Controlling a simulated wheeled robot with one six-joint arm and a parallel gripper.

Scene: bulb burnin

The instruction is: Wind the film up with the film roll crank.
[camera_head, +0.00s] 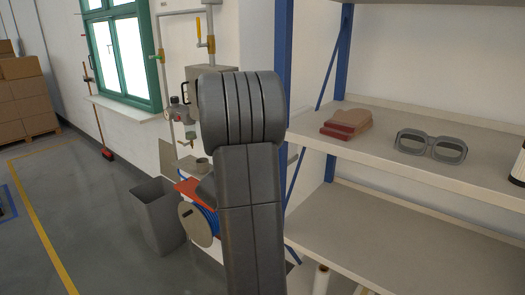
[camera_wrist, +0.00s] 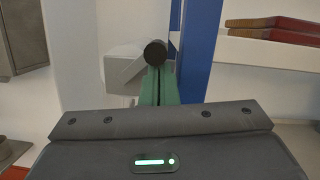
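In the wrist view, the green fingers of my gripper (camera_wrist: 158,86) lie side by side with only a thin dark seam between them. At their tips is a dark round knob (camera_wrist: 155,52) on a light grey crank arm (camera_wrist: 128,70), which slopes down to the left along a pale grey housing (camera_wrist: 120,60). The knob overlaps the fingertips in the picture. I cannot tell whether the fingers touch or hold it. In the head view my own arm hides the gripper and the crank. I cannot see any film.
A blue shelf post (camera_wrist: 200,50) stands just right of the fingers. The shelf (camera_head: 400,155) holds a red and tan item (camera_head: 346,124) and grey goggles (camera_head: 431,146).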

